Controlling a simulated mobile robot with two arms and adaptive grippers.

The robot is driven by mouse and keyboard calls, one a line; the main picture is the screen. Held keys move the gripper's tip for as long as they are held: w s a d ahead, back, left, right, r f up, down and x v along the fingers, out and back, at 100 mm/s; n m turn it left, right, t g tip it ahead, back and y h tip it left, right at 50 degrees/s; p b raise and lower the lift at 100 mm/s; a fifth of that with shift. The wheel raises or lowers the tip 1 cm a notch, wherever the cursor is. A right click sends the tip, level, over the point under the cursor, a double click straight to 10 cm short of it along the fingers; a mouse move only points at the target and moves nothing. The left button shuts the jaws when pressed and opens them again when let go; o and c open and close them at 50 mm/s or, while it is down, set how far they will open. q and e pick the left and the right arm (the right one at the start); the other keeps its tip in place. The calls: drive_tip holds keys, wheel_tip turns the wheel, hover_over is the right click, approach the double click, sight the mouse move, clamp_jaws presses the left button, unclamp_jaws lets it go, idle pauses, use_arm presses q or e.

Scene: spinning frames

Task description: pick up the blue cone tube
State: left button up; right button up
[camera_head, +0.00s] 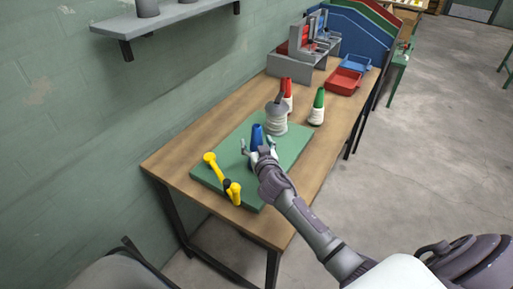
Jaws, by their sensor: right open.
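The blue cone tube (257,133) stands upright on the green mat (208,175), with its lower part hidden by my right gripper. My right gripper (258,151) is open, with its fingers spread at the lower part of the blue cone. One finger shows on the left side of the cone, and I cannot tell whether the fingers touch it. My left gripper is not in view.
A grey spool-like stack (276,122) stands just behind the blue cone. A red cone (287,88) and a green cone (319,100) stand farther back. Red (343,81) and blue trays (355,63) sit at the far end.

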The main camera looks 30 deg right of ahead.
drive_tip(key=shift+c, duration=0.2)
drive_tip(key=shift+w, duration=0.1)
drive_tip(key=c, duration=1.3)
drive_tip(key=shift+r, duration=0.15)
